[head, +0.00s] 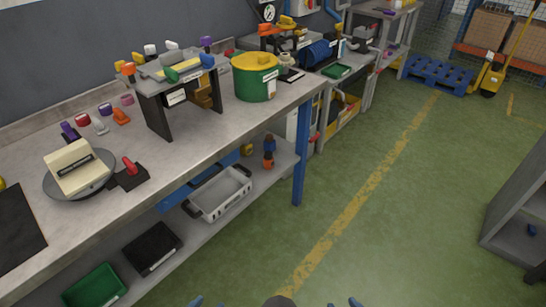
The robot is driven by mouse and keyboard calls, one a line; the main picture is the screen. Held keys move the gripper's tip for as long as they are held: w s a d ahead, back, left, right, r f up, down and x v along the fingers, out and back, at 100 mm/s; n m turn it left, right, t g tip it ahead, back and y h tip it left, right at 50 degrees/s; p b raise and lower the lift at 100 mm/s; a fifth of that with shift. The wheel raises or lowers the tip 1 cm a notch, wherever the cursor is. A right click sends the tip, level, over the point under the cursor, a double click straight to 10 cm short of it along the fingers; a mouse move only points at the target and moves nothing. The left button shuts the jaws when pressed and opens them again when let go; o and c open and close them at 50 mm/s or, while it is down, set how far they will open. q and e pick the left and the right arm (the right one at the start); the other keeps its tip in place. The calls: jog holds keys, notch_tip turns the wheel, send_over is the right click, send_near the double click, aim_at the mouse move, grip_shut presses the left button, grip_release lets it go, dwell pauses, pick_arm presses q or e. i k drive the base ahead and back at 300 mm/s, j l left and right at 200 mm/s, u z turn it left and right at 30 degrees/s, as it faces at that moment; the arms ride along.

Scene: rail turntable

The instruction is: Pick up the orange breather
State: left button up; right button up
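Several small orange parts show in the head view, and I cannot tell for certain which is the breather. One orange fitting (121,116) lies on the workbench in a row with purple, pink and white fittings. Another orange part (127,69) sits at the left end of the raised stand. At the bottom edge, small blue tips show at the left (195,300) and at the right (355,302). They seem to be my grippers, mostly cut off by the frame. Both are far from the orange parts, and nothing is seen in them.
The workbench (130,165) holds a round turntable with a cream block (78,167), a red-handled dark clamp (130,174) and a green-yellow pot (255,78). A grey crate (220,193) and a green bin (95,287) stand on its lower shelf.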

aim_at(268, 165)
jog(key=i+l, duration=0.2)
jog(key=l, duration=0.15)
jog(key=i+l+u, duration=0.15)
jog(key=l, duration=0.2)
jog(key=i+l, duration=0.25)
jog(key=i+l+u, duration=0.15)
jog(key=l, duration=0.3)
jog(key=i+l, duration=0.2)
jog(key=l, duration=0.2)
jog(key=i+l+u, duration=0.1)
jog(key=l, duration=0.3)
jog(key=i+l+u, duration=0.1)
jog(key=l, duration=0.3)
jog(key=i+l, duration=0.25)
jog(key=l, duration=0.15)
jog(key=i+j, duration=0.15)
jog(key=i, duration=0.3)
jog(key=i+j+u, duration=0.15)
jog(key=i, duration=0.3)
